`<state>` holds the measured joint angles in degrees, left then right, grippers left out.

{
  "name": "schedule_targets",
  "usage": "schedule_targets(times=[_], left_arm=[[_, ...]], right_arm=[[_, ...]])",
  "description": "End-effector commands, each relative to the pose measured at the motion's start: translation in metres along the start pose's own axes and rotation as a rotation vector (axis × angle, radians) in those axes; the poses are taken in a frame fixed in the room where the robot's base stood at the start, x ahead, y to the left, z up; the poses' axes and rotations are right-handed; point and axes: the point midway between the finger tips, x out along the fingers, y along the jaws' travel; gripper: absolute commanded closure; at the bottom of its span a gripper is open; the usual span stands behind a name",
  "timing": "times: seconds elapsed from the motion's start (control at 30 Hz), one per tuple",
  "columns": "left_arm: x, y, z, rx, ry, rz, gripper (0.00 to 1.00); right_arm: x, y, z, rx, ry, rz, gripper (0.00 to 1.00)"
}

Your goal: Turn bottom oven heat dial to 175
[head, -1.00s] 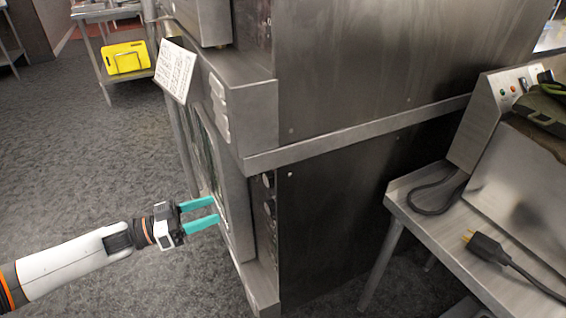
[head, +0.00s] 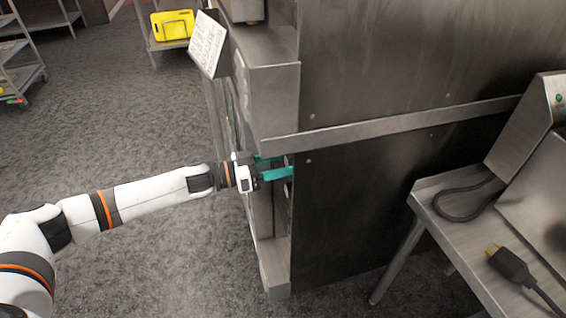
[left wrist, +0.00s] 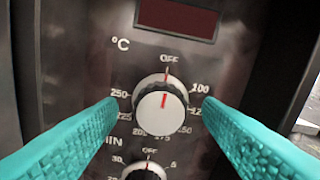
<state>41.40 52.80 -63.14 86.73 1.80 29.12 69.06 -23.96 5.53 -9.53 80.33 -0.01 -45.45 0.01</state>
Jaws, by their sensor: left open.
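The heat dial (left wrist: 161,103) faces the left wrist camera on the oven's dark control panel, under a "°C" mark. Its red pointer line points up at OFF. In the head view, my left gripper (head: 274,168) is at the front edge of the lower oven (head: 390,210), and the panel is hidden there. In the left wrist view, its teal fingers (left wrist: 160,125) are open, one on each side of the dial, not closed on it. My right gripper is out of view.
Below the heat dial is a second dial (left wrist: 145,171) with minute marks. Above is a dark red display (left wrist: 178,17). A steel table (head: 445,205) with a black plug (head: 512,267) stands right of the oven. Open floor (head: 110,130) lies to the left.

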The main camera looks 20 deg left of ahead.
Motion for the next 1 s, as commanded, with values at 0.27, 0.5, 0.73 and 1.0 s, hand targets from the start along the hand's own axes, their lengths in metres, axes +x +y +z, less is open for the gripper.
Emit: schedule_targets(times=[0.27,0.5,0.73,1.0], left_arm=[[0.0133,-0.0004,0.0000,0.000,0.001,0.000,0.40],[0.0130,-0.0003,0.0001,0.000,0.000,0.000,0.50],[0.0128,-0.0003,0.0001,0.001,0.000,0.000,0.85],[0.0128,-0.0004,0.0009,0.033,0.000,0.000,0.84]], right_arm=[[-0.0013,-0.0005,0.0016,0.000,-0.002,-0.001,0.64],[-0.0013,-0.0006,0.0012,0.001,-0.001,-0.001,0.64],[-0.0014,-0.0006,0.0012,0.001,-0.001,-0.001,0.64],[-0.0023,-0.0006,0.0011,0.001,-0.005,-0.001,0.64]])
